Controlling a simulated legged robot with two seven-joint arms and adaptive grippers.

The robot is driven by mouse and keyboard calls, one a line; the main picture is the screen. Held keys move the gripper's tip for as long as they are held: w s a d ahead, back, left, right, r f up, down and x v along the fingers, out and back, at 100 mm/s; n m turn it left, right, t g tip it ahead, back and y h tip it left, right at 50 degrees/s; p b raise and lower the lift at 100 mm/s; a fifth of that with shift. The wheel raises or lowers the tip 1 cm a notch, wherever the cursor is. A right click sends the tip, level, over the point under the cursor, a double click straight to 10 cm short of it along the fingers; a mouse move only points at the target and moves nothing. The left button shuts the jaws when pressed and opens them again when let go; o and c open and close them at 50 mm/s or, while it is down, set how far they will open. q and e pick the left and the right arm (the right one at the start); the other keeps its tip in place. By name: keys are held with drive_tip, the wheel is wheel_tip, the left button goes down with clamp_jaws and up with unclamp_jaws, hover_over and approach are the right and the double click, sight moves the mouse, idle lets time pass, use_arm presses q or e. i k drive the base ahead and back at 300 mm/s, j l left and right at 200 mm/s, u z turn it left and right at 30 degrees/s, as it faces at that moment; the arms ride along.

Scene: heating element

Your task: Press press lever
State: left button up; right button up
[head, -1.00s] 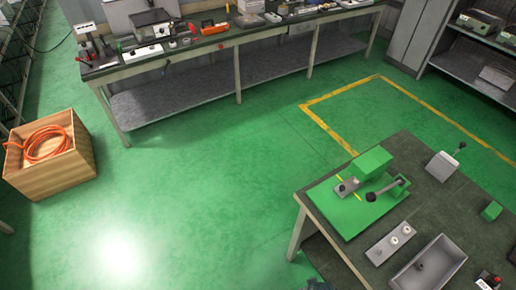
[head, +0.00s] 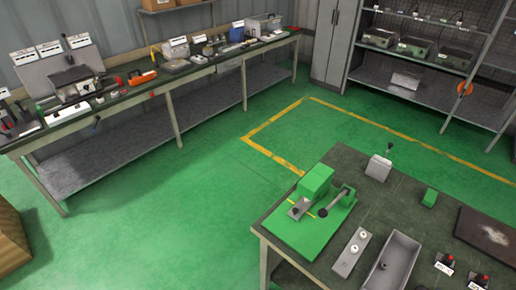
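The green press (head: 317,181) stands on a green base plate (head: 293,232) at the left corner of the dark-topped table at lower right. Its press lever (head: 336,203) is a dark arm on the press's right side. It is tilted, with the knob end up and to the right. A small grey metal piece (head: 299,208) sits at the front of the press. Neither of my grippers shows in the head view, and nothing touches the lever.
A long workbench (head: 148,91) runs along the wall. Green floor (head: 180,215) between them is clear.

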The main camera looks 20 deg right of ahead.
sight(322, 214)
drive_tip(key=z, duration=1.45)
